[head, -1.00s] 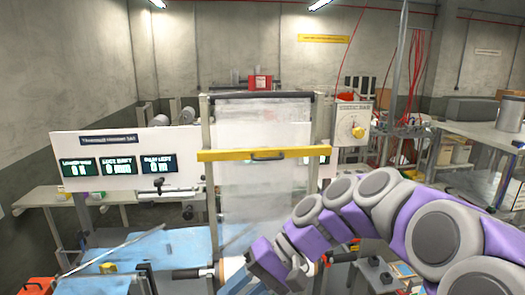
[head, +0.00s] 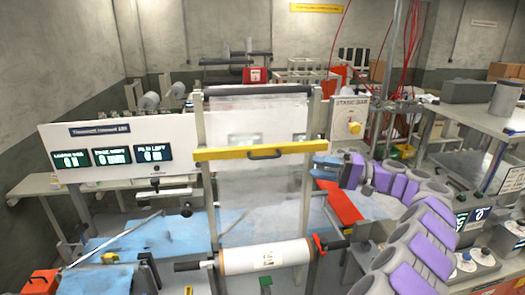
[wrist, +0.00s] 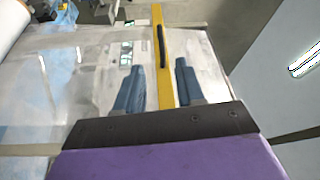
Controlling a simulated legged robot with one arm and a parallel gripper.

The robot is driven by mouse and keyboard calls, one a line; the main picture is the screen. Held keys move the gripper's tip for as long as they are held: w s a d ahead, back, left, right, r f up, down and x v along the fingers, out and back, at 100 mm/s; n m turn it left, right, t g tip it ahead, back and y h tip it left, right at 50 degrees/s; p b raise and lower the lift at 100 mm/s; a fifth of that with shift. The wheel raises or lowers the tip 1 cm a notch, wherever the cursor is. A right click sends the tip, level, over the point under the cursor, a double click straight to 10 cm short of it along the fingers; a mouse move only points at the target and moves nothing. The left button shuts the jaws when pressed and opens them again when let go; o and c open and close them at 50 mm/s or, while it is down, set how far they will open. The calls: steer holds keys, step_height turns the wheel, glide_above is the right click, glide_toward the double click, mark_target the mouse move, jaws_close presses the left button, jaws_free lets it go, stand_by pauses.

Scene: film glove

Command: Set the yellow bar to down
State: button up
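The yellow bar (head: 226,154) lies level across the upper part of a clear film sheet (head: 262,200), between two grey uprights. Its dark handle (head: 264,154) is at its middle. In the wrist view the bar (wrist: 167,92) runs lengthwise up the picture, with the handle (wrist: 161,46) farther along. My gripper (head: 322,167) is near the bar's right end in the head view. In the wrist view its blue fingers (wrist: 160,70) are apart, one on each side of the bar. I cannot tell whether the bar lies between them in depth, and I see no contact.
A white film roll (head: 266,257) sits below the sheet, with a red-handled part at its right end. A white panel with displays (head: 118,150) stands left.

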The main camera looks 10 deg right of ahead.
mark_target(265, 158)
steer(key=x, duration=1.1)
steer(key=p+x, duration=0.1)
steer(key=x, duration=0.4)
steer(key=shift+w, duration=0.45)
steer(key=shift+c, duration=0.2)
jaws_close()
